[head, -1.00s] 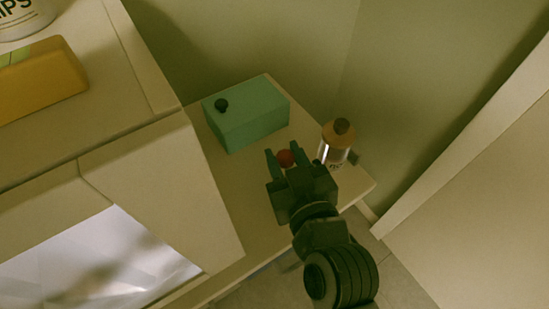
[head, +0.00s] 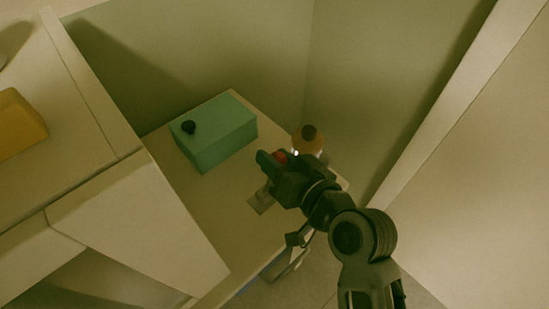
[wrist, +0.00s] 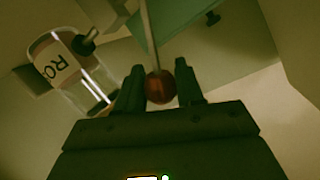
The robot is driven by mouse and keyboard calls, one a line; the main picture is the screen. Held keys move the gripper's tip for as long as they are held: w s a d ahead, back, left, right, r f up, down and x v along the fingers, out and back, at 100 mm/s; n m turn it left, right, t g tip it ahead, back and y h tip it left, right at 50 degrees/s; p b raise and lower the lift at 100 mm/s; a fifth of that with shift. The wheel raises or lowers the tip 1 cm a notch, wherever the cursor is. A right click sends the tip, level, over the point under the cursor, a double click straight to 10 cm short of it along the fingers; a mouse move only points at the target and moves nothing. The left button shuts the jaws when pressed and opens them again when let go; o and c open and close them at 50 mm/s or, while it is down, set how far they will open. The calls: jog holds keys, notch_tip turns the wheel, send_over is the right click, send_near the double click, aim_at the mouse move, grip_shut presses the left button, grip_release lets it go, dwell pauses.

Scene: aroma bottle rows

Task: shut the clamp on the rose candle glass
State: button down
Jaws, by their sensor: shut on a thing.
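The rose candle glass (head: 309,150) stands at the shelf's right end, with a brown top and a partly hidden body. In the wrist view its label, reading "RO", shows on the glass (wrist: 58,62) at the left. The clamp shows as a red ball knob (wrist: 160,88) on a thin rod (wrist: 149,35); a dark tip (wrist: 86,41) appears close against the glass. My gripper (head: 272,160) is shut on the red knob, which also shows between the fingertips in the head view (head: 281,157). Whether the clamp's tip touches the glass I cannot tell.
A green box (head: 214,133) with a black knob stands on the shelf (head: 215,195), left of my gripper. A beige cabinet (head: 135,225) is at the left with a yellow block (head: 18,125) on top. Walls close in behind and to the right.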

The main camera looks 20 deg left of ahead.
dwell(0.3)
jog(key=c, duration=0.8)
grip_release()
jog(key=b+v, duration=0.1)
jog(key=v, duration=0.6)
jog(key=shift+s+d+r, duration=0.1)
jog(key=shift+s+d, duration=0.05)
jog(key=shift+d, duration=0.2)
